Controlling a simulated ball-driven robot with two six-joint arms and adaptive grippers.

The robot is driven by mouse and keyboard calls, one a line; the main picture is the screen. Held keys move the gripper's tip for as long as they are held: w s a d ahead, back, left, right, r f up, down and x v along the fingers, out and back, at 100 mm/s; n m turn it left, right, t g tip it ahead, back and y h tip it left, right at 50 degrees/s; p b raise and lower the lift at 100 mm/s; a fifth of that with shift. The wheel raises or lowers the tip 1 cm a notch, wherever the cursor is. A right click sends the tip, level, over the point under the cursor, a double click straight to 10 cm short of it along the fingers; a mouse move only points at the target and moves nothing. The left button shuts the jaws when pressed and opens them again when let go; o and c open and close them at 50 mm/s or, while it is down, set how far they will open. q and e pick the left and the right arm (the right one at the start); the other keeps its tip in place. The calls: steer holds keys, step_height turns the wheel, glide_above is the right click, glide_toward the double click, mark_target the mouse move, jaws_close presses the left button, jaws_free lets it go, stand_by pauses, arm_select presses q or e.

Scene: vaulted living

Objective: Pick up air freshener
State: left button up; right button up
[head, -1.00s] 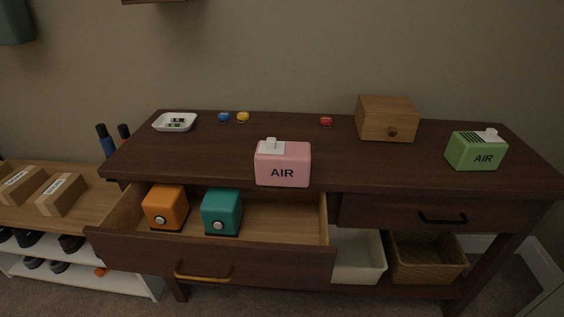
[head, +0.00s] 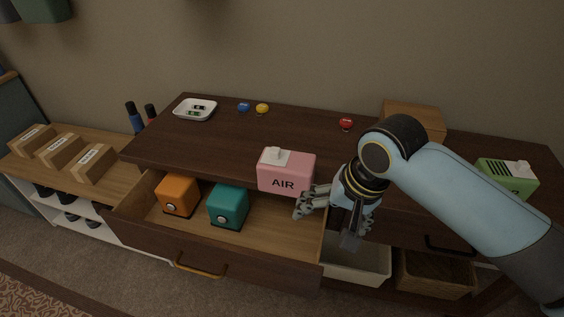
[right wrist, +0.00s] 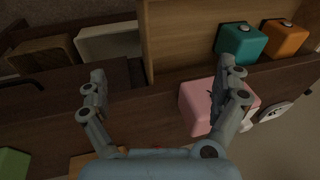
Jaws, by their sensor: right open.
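A pink air freshener (head: 285,174) marked AIR, with a white top, stands at the front edge of the dark wooden console (head: 220,141). A green air freshener (head: 507,178) stands at the right end, partly behind my right arm. My right gripper (head: 328,222) is open and empty, just right of and below the pink one in the head view. In the right wrist view the right gripper (right wrist: 162,88) has its fingers spread wide, and the pink air freshener (right wrist: 200,108) lies partly behind one finger; I cannot tell if they touch. My left gripper is not in view.
An open drawer (head: 255,262) below holds an orange box (head: 178,195) and a teal box (head: 228,207). A white dish (head: 195,109), small coloured items and a wooden box (head: 415,117) stand on top. The middle of the top is clear.

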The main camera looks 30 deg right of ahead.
steer(key=w+d+r+m+y, duration=0.1)
steer(key=w+d+r+m, duration=0.15)
steer(key=w+m, duration=0.5)
step_height(320, 180, up, 4)
steer(key=m+y, duration=0.1)
steer(key=m, duration=0.9)
glide_above(294, 160)
steer(key=s+d, duration=0.2)
steer(key=shift+s+a+r+n+p, duration=0.15)
steer(key=shift+a+r+n+p, duration=0.1)
steer(key=shift+p, duration=0.1)
steer(key=shift+w+d+m, duration=0.1)
steer(key=shift+w+m, duration=0.1)
steer(key=shift+m, duration=0.2)
steer(key=b+x, duration=0.1)
steer(key=x, duration=0.4)
steer(key=shift+r, duration=0.1)
steer(key=x, duration=0.5)
steer(key=shift+w+a+f+b, duration=0.1)
steer(key=shift+a+f+b, duration=0.2)
steer(key=shift+a+b, duration=0.1)
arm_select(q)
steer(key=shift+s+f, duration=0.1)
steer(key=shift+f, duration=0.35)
arm_select(e)
steer(key=shift+c, duration=0.4)
steer(key=c, duration=1.2)
